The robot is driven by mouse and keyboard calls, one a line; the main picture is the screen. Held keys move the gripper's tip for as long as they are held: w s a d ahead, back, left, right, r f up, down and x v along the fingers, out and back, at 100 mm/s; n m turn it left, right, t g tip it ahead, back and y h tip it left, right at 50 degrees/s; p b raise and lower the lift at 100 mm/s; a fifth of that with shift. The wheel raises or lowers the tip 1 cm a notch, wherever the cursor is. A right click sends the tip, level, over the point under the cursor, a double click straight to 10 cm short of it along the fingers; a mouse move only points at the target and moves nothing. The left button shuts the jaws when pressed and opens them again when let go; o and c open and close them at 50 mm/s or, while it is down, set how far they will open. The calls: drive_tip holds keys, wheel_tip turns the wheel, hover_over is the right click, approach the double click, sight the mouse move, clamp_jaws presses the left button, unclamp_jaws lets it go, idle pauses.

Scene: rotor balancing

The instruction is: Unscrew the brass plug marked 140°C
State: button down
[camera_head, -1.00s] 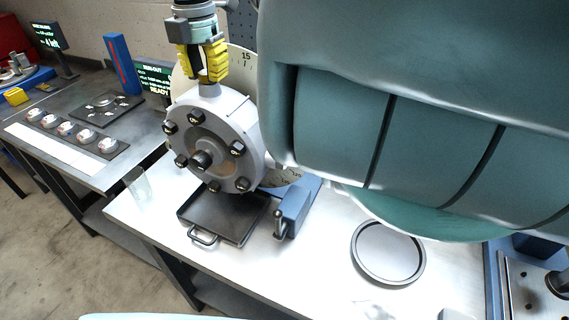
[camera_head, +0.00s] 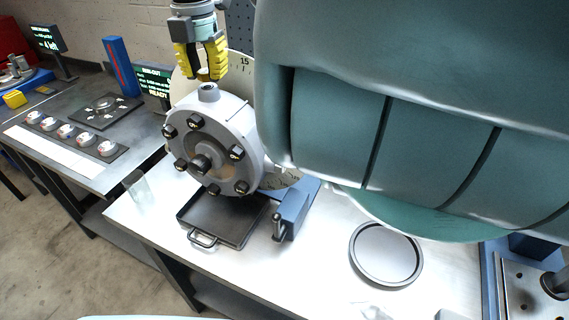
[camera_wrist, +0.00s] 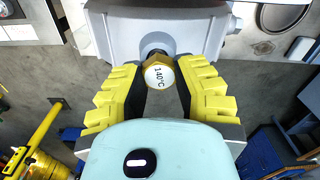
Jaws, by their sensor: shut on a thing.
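The brass plug marked 140°C (camera_wrist: 160,74) shows in the wrist view between my yellow fingertips, its white labelled face toward the camera. My gripper (camera_head: 204,76) is shut on it, and it also shows in the wrist view (camera_wrist: 160,80). In the head view my gripper is above the top of the grey rotor housing (camera_head: 222,122), with a small gap below the fingers. A dark round fitting with an opening (camera_head: 208,93) shows on top of the housing. The plug itself is hard to make out between the fingers in the head view.
A black tray (camera_head: 215,240) with a handle lies under the housing, with a blue block (camera_head: 293,208) beside it. A round dark dish (camera_head: 386,281) is at the right. A clear glass (camera_head: 137,186) stands near the bench's left edge. My large teal arm covers the upper right.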

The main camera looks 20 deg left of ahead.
drive_tip(key=shift+r+p, duration=0.3)
drive_tip(key=shift+r, duration=0.15)
drive_tip(key=shift+r+p, duration=2.05)
drive_tip(key=shift+r, duration=0.35)
